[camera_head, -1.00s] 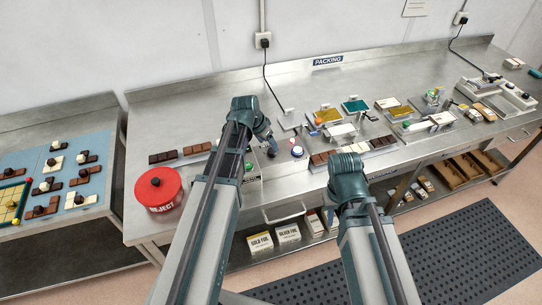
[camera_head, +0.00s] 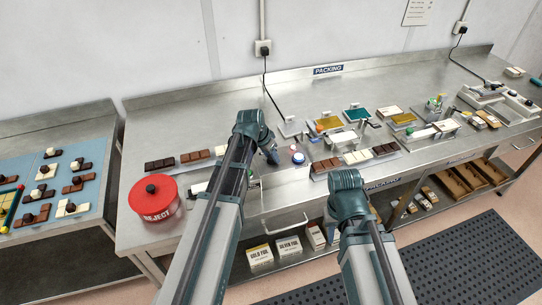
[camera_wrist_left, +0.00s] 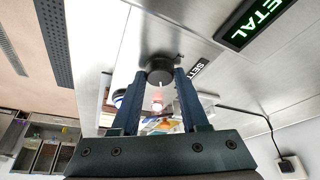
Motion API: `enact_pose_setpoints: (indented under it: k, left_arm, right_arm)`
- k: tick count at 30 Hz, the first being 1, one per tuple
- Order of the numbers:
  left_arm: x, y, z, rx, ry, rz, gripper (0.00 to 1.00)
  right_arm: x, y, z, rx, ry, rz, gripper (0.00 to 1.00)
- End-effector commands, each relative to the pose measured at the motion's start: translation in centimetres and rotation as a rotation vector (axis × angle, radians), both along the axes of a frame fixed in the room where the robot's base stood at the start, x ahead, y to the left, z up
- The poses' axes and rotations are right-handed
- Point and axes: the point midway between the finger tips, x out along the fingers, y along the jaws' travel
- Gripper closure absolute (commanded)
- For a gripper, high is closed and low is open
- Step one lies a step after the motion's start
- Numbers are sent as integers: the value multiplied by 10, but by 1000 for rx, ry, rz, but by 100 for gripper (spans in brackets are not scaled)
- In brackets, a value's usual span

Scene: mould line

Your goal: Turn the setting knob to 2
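A round black knob (camera_wrist_left: 160,68) with a white mark is in the left wrist view, on a grey metal face beside a partly covered label beginning "SETT" (camera_wrist_left: 197,69). My left gripper (camera_wrist_left: 160,78) points at it, its fingertips one on each side of the knob's outline. I cannot tell whether they touch it. No number scale is readable. In the head view my left gripper (camera_head: 272,155) is over the front of the packing bench (camera_head: 190,125), and the knob cannot be made out there. My right arm's wrist (camera_head: 347,185) is in front of the bench; its fingers are not visible.
A lit green display ending "ETAL" (camera_wrist_left: 258,20) is near the knob. A red reject bin (camera_head: 155,200) stands left of my left arm. Chocolate bars (camera_head: 178,160) lie behind it. Trays and parts crowd the bench to the right. A side table (camera_head: 60,250) stands left.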

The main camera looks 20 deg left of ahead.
Motion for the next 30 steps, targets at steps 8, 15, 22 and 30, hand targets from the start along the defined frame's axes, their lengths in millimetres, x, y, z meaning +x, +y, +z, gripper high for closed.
enact_pose_setpoints:
  k: [8,15,22,30]
  left_arm:
    - [0,0,0,-1,0,2,100]
    - [-1,-1,0,-1,1,58,100]
    - [-2,-2,0,1,1,219,100]
    - [-1,-4,0,1,-1,473,100]
  right_arm:
    - [0,0,0,0,0,0,73]
    - [0,0,0,0,0,0,73]
    - [0,0,0,0,0,0,73]
    - [0,0,0,0,0,0,73]
